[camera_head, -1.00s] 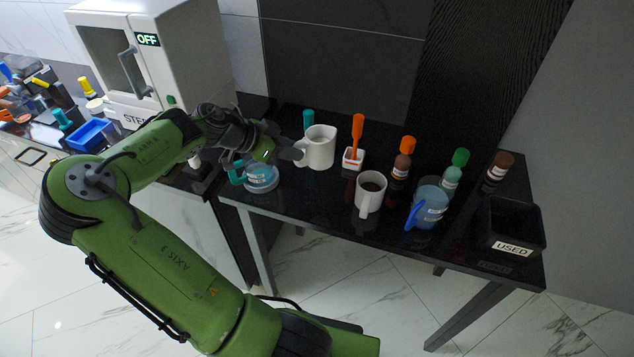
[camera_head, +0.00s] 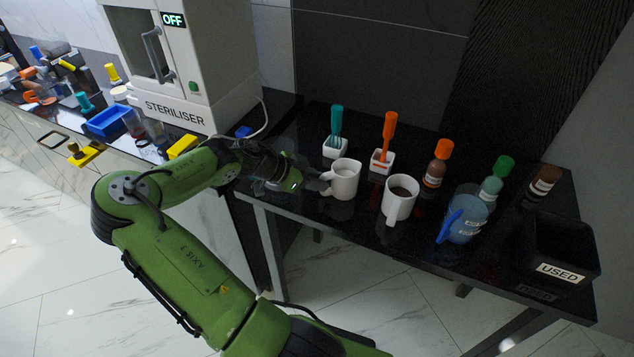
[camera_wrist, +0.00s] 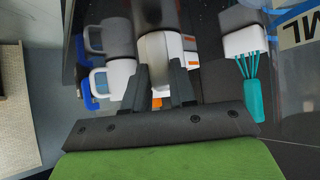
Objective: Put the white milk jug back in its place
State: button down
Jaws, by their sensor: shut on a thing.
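The white milk jug (camera_head: 344,179) is at the left part of the black table. My gripper (camera_head: 308,181) reaches it from the left and is shut on its handle side. In the wrist view my gripper (camera_wrist: 163,88) has its two dark fingers against the pale jug (camera_wrist: 158,48). The jug looks upright; whether its base touches the table is unclear. A white mug with dark liquid (camera_head: 399,198) stands just to its right.
Behind the jug stand a teal whisk in a white holder (camera_head: 335,148) and an orange utensil in another holder (camera_head: 381,161). Bottles, a blue jug (camera_head: 466,218) and a black USED bin (camera_head: 556,250) are to the right. The steriliser (camera_head: 180,70) stands left.

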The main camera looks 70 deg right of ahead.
jog(key=shift+a+f, duration=0.1)
jog(key=c, duration=0.8)
grip_release()
jog(key=shift+c, duration=0.2)
jog(key=p+v, duration=0.2)
jog(key=v, duration=1)
jog(key=w+a+n+t+y, duration=0.25)
jog(key=a+n+t, duration=0.2)
jog(key=a, duration=0.35)
jog(key=w+a+n+t+y, duration=0.25)
jog(key=a+n, duration=0.35)
jog(key=a, duration=0.3)
jog(key=s+a+r+n+t, duration=0.3)
jog(key=s+a+r+n, duration=0.1)
jog(key=a+n, duration=0.4)
jog(key=s+a+r+n+t+y, duration=0.1)
jog(key=s+a+r+n+t, duration=0.2)
jog(key=a+r+n, duration=0.3)
jog(key=s+a+n, duration=0.1)
jog(key=a+n, duration=0.2)
jog(key=a, duration=0.1)
jog(key=shift+s+a+t+y, duration=0.2)
jog(key=shift+t+y, duration=0.1)
